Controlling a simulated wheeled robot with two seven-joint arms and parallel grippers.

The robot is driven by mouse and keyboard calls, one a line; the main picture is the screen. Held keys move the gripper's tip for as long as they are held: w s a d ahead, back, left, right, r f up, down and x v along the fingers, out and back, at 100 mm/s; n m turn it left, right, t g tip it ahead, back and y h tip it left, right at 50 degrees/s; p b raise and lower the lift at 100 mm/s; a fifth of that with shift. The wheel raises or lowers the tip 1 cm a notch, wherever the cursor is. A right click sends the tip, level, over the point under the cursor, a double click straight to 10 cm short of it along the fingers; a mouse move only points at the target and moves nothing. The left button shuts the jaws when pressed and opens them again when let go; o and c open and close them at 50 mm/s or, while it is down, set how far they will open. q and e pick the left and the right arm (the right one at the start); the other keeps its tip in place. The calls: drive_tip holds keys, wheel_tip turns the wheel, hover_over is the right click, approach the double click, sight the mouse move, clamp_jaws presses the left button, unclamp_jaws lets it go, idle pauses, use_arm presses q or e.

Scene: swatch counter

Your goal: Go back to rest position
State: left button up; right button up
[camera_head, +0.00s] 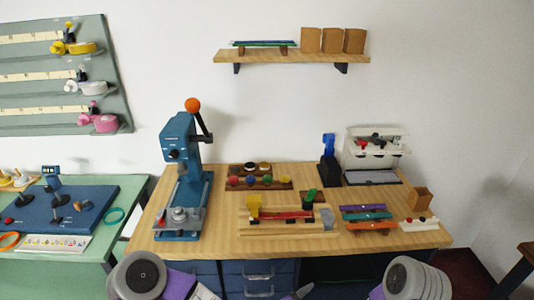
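My two arms show only at the bottom edge, as rounded grey links with purple parts, one at lower left and one at lower right. Both are low, in front of the wooden counter (215,245), and neither covers the things on it. The fingers of both grippers are outside the picture, so I cannot see whether they hold anything.
A blue press (180,150) with an orange knob stands at the counter's left. Wooden holders, coloured strips (365,215) and a white machine (374,150) fill the middle and right. A green table (100,240) adjoins at left. A wall shelf (291,56) hangs above.

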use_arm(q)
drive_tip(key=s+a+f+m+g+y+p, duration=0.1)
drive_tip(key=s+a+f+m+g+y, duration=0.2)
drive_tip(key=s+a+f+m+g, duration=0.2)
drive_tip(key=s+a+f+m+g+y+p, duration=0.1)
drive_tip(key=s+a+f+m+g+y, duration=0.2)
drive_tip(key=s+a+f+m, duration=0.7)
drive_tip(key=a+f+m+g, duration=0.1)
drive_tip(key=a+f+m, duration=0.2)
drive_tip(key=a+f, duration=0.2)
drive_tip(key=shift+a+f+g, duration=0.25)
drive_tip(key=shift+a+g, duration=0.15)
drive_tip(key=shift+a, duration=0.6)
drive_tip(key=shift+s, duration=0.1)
